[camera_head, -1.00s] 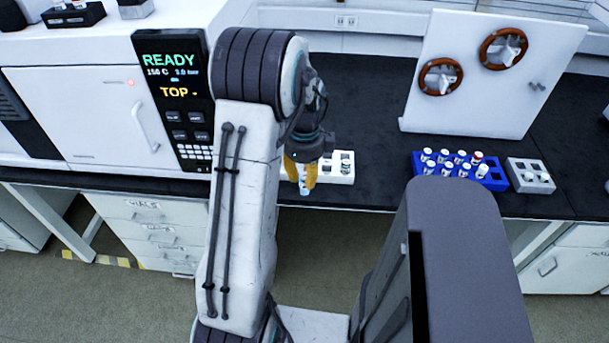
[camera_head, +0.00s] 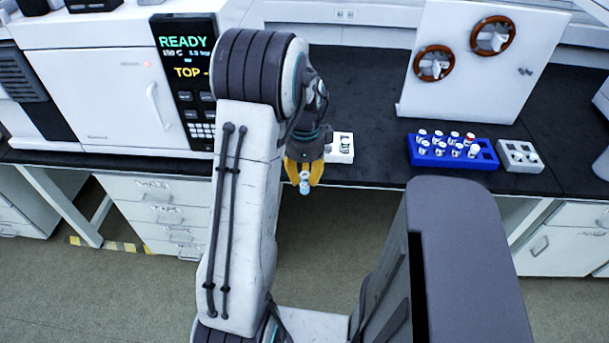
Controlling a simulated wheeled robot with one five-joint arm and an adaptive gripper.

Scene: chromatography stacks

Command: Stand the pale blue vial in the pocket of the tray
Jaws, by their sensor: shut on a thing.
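My gripper (camera_head: 304,176) has yellow fingers shut on the pale blue vial (camera_head: 304,188). The vial looks about upright and shows below and between the fingertips. In the picture it lies just below the counter's front edge, over the floor area. A small white tray (camera_head: 347,157) sits on the black counter just behind and right of my gripper. My wrist hides its left part. It has round pockets, and at least one dark or green spot shows in it; I cannot tell which pockets are empty.
A blue rack (camera_head: 484,165) with several white-capped vials and a red-capped one stands right on the counter (camera_head: 385,165). A small grey block (camera_head: 531,167) with pockets is beside it. A white panel (camera_head: 450,95) stands behind. A white instrument (camera_head: 110,85) stands left.

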